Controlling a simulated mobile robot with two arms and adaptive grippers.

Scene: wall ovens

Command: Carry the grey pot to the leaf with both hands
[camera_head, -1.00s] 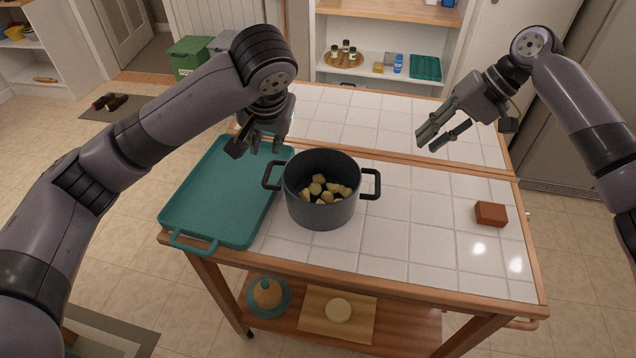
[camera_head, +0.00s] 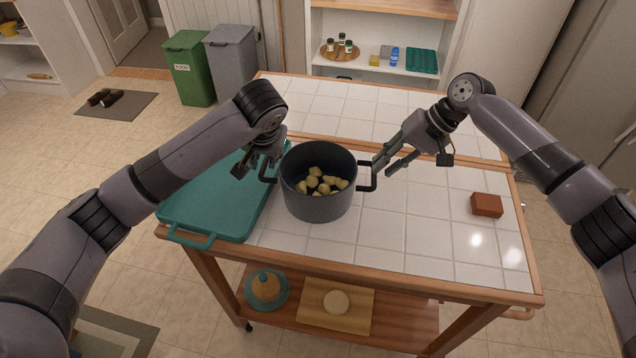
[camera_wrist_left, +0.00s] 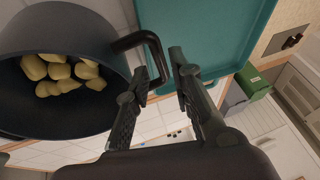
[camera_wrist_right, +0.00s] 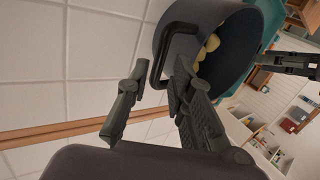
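The grey pot (camera_head: 318,207) stands upright on the near tiled top of the cart, with several potato-like pieces inside. It also shows in the left wrist view (camera_wrist_left: 80,110) and the right wrist view (camera_wrist_right: 180,45). My left gripper (camera_head: 256,167) is at the pot's left handle; its open fingers lie on either side of the handle (camera_wrist_left: 152,45). My right gripper (camera_head: 384,166) is at the right handle; its fingers are apart with the handle (camera_wrist_right: 158,50) between them. The tiled leaf (camera_head: 345,108) is the far section, beyond a wooden strip, and its visible part is bare.
A teal tray (camera_head: 215,205) lies left of the pot, close to it. A red-brown block (camera_head: 487,205) sits at the right of the near top. The tiles between pot and block are clear. A shelf unit (camera_head: 380,70) stands behind the cart.

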